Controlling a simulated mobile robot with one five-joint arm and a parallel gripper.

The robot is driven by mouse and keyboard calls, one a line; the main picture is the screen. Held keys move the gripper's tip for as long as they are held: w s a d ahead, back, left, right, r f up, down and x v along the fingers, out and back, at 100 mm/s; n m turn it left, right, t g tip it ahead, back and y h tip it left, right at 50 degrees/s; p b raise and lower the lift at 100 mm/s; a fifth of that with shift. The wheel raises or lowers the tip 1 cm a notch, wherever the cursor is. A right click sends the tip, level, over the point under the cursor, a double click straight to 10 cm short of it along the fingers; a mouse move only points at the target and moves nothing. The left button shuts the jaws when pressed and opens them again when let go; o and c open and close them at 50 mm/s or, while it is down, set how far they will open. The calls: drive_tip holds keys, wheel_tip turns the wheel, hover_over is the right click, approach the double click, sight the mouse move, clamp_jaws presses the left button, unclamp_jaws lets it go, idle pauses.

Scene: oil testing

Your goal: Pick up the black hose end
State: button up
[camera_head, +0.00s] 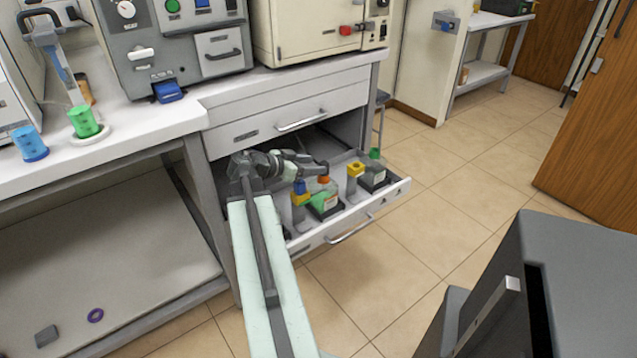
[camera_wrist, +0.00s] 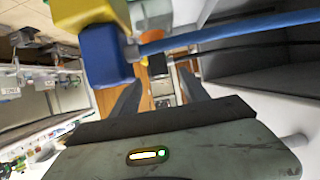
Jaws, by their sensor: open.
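My gripper (camera_head: 312,167) is over the open drawer (camera_head: 345,222) in the head view. In the wrist view its two dark fingers (camera_wrist: 158,92) stand apart with nothing between them. A blue block (camera_wrist: 105,55) with a blue rod or tube running right from it is close beyond the fingers, with a yellow block (camera_wrist: 85,12) above it. I cannot make out a black hose end with certainty in either view; my arm covers part of the drawer.
The drawer holds a yellow-topped item (camera_head: 300,200), an orange-capped bottle (camera_head: 323,187) and a second yellow-topped item (camera_head: 355,171). A green cup (camera_head: 83,121) and a blue cup (camera_head: 30,143) stand on the left bench. The tiled floor right of the drawer is clear.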

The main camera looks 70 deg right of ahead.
sight(327, 163)
drive_tip(key=shift+s+d+r, duration=0.1)
drive_tip(key=b+x, duration=0.3)
drive_tip(key=x, duration=0.5)
clamp_jaws()
drive_tip(key=shift+r, duration=0.2)
wheel_tip(327, 163, up, 10)
drive_tip(key=p, duration=1)
drive_tip(key=shift+f, duration=0.15)
drive_tip(key=shift+s, duration=0.1)
